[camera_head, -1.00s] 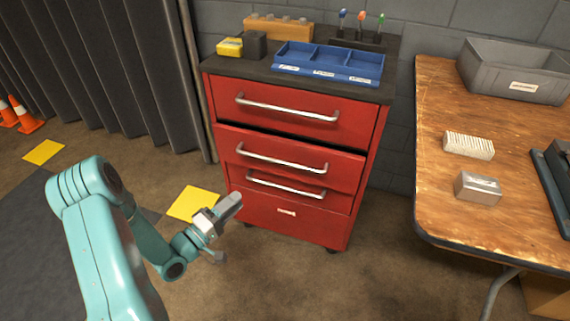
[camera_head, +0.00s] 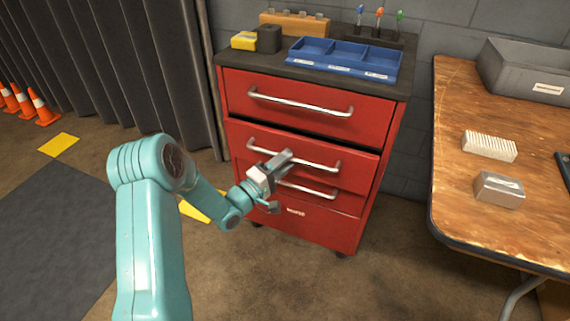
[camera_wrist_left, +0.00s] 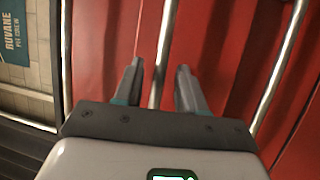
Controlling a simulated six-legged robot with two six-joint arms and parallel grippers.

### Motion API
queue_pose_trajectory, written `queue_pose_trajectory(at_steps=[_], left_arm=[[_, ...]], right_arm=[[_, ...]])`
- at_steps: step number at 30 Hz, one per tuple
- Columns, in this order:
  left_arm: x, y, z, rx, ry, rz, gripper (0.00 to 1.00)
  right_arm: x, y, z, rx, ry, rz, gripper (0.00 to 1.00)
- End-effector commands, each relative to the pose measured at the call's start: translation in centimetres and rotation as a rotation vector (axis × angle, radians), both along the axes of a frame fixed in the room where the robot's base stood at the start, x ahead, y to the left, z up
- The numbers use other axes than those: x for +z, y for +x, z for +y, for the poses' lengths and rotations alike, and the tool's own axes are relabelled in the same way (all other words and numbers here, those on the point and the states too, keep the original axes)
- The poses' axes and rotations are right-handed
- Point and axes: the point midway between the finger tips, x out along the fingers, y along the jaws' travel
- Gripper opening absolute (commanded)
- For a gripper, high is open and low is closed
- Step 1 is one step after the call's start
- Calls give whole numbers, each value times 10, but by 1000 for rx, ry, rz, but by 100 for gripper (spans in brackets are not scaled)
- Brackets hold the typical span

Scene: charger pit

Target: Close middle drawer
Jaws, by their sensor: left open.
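The red drawer cabinet (camera_head: 346,225) stands ahead. Its middle drawer (camera_head: 352,172) sticks out a little, with a dark gap above its front. The middle drawer's silver handle (camera_head: 320,163) runs across that front, partly covered by my gripper. My left gripper (camera_head: 281,178) is open in front of the drawer, near the handle's left half. In the left wrist view, a silver handle bar (camera_wrist_left: 163,50) runs between the two open fingers (camera_wrist_left: 158,80); I cannot tell whether they touch it. My right gripper is not in view.
The top drawer (camera_head: 310,108) looks shut, and the bottom drawer (camera_head: 300,213) lies below. A blue tray (camera_head: 342,70) sits on the cabinet. A wooden table (camera_head: 460,205) stands at the right, holding a brush-like block (camera_head: 489,147) and a metal box (camera_head: 499,190).

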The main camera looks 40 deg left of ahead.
Motion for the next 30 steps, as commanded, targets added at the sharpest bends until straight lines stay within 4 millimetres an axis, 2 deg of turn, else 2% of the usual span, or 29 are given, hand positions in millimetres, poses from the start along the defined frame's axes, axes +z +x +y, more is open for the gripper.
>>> queue_pose_trajectory(at_steps=[9,10,13,14,23,30], left_arm=[[1,5,-1,1,0,0,40],[1,5,-1,1,0,0,37],[1,5,-1,1,0,0,4],[1,4,-1,1,0,0,0],[1,6,-1,0,1,0,0],[0,20,2,0,1,-1,0]], right_arm=[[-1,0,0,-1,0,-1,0],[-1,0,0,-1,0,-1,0],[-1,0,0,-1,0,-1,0],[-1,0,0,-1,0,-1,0],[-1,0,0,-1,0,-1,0],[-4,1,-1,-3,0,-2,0]])
